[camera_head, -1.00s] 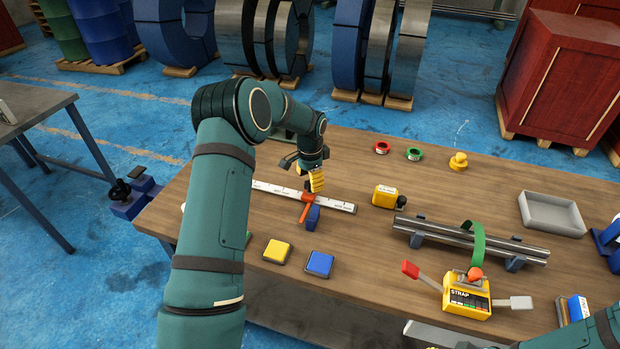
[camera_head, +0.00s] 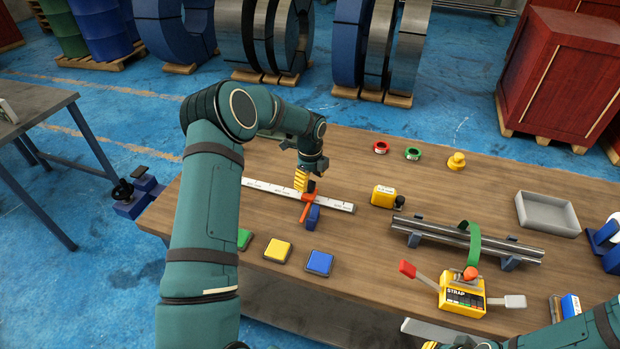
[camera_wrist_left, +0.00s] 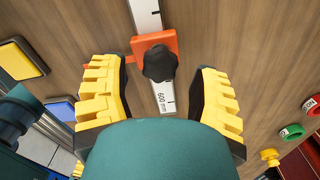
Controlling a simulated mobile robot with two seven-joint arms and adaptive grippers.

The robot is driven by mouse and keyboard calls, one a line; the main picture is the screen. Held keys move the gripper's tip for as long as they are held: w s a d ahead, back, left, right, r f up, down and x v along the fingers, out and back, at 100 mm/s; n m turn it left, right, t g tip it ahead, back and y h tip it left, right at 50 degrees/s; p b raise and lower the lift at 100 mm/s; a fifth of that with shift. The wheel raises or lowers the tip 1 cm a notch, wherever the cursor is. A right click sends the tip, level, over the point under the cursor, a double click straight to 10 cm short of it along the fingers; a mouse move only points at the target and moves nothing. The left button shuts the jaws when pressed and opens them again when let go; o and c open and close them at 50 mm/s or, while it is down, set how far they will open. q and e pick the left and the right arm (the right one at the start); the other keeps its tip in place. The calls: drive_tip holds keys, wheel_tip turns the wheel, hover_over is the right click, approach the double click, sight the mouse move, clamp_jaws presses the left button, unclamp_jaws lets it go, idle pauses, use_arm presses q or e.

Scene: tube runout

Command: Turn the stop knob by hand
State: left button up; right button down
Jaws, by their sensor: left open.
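The stop knob (camera_wrist_left: 160,63) is black and lobed, on an orange stop block (camera_wrist_left: 140,45) that sits across a white measuring rail (camera_wrist_left: 167,97). My left gripper (camera_wrist_left: 160,95) is open, with one yellow finger on each side of the knob and gaps between. In the head view the left gripper (camera_head: 303,185) is over the orange stop (camera_head: 307,201) on the rail (camera_head: 265,187); its fingers partly hide the knob. A blue piece (camera_head: 312,216) hangs off the stop's near side.
Green, yellow (camera_head: 278,250) and blue (camera_head: 320,262) pads lie near the front edge. A yellow tape measure (camera_head: 384,196) is right of the rail. Strapped tubes (camera_head: 480,243), a STRAP tool (camera_head: 462,293) and a grey tray (camera_head: 548,214) are farther right.

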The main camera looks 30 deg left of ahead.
use_arm(q)
drive_tip(key=shift+f, duration=0.1)
drive_tip(key=shift+f+b, duration=0.6)
drive_tip(key=shift+f, duration=0.35)
drive_tip(key=c, duration=0.9)
